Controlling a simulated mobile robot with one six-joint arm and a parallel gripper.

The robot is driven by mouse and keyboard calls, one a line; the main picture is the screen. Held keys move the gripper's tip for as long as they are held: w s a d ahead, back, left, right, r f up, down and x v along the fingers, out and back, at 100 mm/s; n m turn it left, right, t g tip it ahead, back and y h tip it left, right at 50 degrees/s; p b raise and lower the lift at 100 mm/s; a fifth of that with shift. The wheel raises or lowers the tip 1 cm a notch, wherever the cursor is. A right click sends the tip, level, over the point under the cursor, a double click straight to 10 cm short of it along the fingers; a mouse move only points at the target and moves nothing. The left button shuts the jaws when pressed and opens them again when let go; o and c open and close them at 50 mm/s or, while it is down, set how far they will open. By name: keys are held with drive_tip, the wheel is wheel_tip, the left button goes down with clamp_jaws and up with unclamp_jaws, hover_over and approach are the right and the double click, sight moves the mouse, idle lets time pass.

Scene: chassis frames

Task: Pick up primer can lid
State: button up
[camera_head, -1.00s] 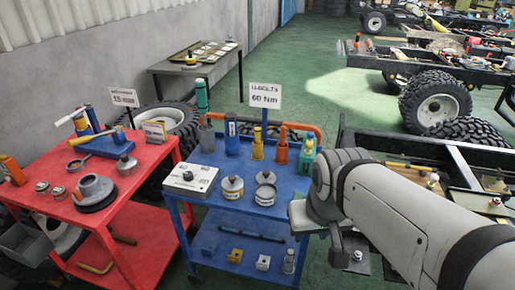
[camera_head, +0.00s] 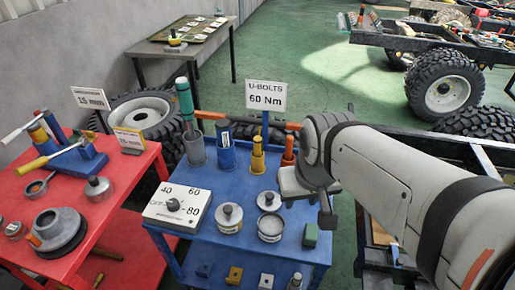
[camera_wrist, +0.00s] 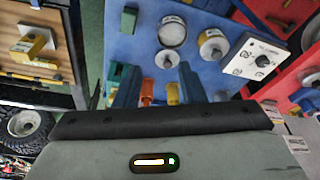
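The primer can lid seems to be the small grey round lid (camera_head: 269,201) lying flat on the blue cart (camera_head: 200,248), just behind an open-looking can (camera_head: 270,228). In the wrist view the lid (camera_wrist: 167,59) shows beside that can (camera_wrist: 172,32), just beyond the fingertips. A second can (camera_head: 229,218) to the left has a knobbed lid on top. My gripper (camera_wrist: 159,67) appears open, its two dark blue fingers apart with nothing visibly held. In the head view my arm reaches in from the right and largely hides the fingers.
A white dial box (camera_head: 178,207) sits left of the cans. Blue, yellow (camera_head: 258,156) and orange upright tools and the U-bolts sign (camera_head: 266,95) stand along the cart's back edge. A green block (camera_head: 310,235) lies at right. The red cart (camera_head: 110,185) stands left.

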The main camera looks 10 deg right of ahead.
sight(270, 195)
drive_tip(key=shift+s+a, duration=0.1)
drive_tip(key=shift+a, duration=0.05)
